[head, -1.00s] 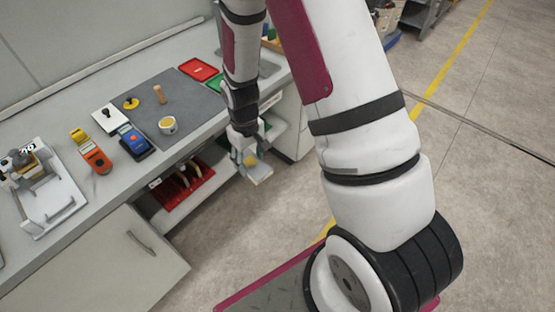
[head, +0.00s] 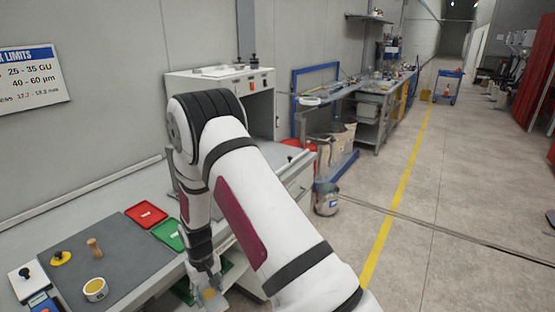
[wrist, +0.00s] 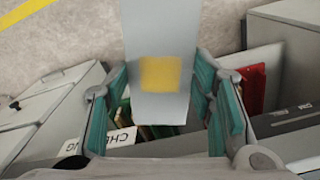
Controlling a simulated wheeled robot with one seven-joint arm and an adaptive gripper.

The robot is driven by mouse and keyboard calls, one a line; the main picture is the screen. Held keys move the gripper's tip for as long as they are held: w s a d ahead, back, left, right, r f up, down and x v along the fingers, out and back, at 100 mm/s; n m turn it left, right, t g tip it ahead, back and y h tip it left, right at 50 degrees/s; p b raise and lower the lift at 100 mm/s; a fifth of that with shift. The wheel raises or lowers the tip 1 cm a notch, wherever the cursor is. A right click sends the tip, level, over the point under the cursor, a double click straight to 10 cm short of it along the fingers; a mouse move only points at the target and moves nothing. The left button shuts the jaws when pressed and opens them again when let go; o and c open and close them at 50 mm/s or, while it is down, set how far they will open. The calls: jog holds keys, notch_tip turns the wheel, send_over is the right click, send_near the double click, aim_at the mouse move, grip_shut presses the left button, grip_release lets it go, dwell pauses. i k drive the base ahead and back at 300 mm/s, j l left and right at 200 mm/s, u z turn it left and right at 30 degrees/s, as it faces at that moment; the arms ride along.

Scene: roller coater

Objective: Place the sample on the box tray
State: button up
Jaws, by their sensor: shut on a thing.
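The sample, a flat pale grey plate with a yellow square patch, is held between the green-padded fingers of my gripper (wrist: 160,78). In the wrist view the plate (wrist: 158,28) points up and away from the gripper. In the head view my gripper (head: 209,284) and the plate (head: 211,298) are low, in front of the bench edge. Which thing is the box tray is not clear. A red tray (head: 145,214) and a green tray (head: 167,235) lie on the bench, left of the gripper.
A grey mat (head: 120,250) holds a yellow cup (head: 95,289) and a wooden-handled tool (head: 94,247). A white cabinet (head: 215,85) stands behind my arm. A bucket (head: 326,198) stands on the floor. The aisle floor to the right is clear.

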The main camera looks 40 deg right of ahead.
aim_at(276, 155)
jog(key=i+l, duration=0.1)
jog(key=l, duration=0.35)
jog(key=i+l, duration=0.1)
jog(key=l, duration=0.35)
jog(key=i+l, duration=0.15)
jog(key=l, duration=0.3)
jog(key=i+l, duration=0.1)
jog(key=l, duration=0.35)
jog(key=i+l, duration=0.1)
jog(key=l, duration=0.35)
